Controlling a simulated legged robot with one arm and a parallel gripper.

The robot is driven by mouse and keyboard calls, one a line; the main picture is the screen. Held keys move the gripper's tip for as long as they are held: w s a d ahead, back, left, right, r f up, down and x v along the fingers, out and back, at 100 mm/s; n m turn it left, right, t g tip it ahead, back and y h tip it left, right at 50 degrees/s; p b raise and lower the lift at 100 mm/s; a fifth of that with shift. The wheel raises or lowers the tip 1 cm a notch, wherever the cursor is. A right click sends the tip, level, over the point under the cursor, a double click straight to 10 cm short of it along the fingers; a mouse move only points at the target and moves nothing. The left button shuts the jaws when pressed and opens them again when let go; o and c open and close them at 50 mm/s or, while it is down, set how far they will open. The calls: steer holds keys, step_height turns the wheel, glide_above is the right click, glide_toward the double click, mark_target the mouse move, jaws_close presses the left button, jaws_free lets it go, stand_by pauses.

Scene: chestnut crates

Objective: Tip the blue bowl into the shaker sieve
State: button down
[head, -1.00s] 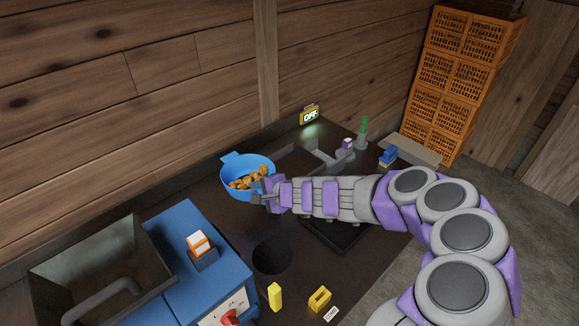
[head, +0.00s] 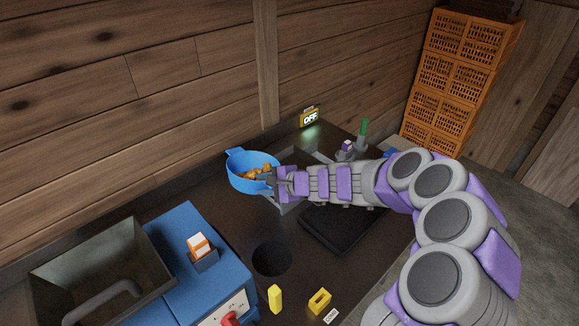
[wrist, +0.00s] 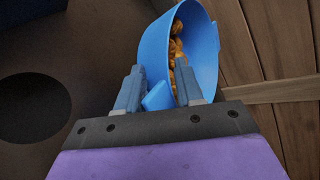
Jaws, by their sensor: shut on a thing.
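The blue bowl (head: 240,181) holds several brown chestnuts (head: 258,172) and is near the back wall. My gripper (head: 272,180) is shut on the bowl's near-right side. In the wrist view, my gripper (wrist: 159,88) has a blue tab of the bowl (wrist: 205,62) between its fingers, and the chestnuts (wrist: 177,50) lie inside. The bowl looks about upright in the head view; I cannot tell its exact height over the counter. A blue machine with an open grey metal box (head: 60,262) stands at the lower left; I cannot tell whether it is the shaker sieve.
The dark counter has a round hole (head: 272,258) and a black plate (head: 340,230). Two yellow pieces (head: 275,298) lie at the front. A lit OFF sign (head: 310,117) stands by the wall. Orange crates (head: 455,85) are stacked at the back right.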

steer(key=shift+m+g+y, duration=0.4)
steer(key=shift+m+y, duration=0.4)
steer(key=shift+w+d+r, duration=1.15)
steer(key=shift+w+r, duration=0.1)
steer(key=shift+r, duration=0.05)
steer(key=shift+d+r, duration=0.1)
steer(key=shift+r, duration=0.05)
steer(key=shift+w, duration=0.25)
steer(key=shift+d, duration=0.1)
steer(key=shift+w+d+m+y, duration=0.35)
steer(key=shift+d+m+y, duration=0.05)
steer(key=shift+d, duration=0.15)
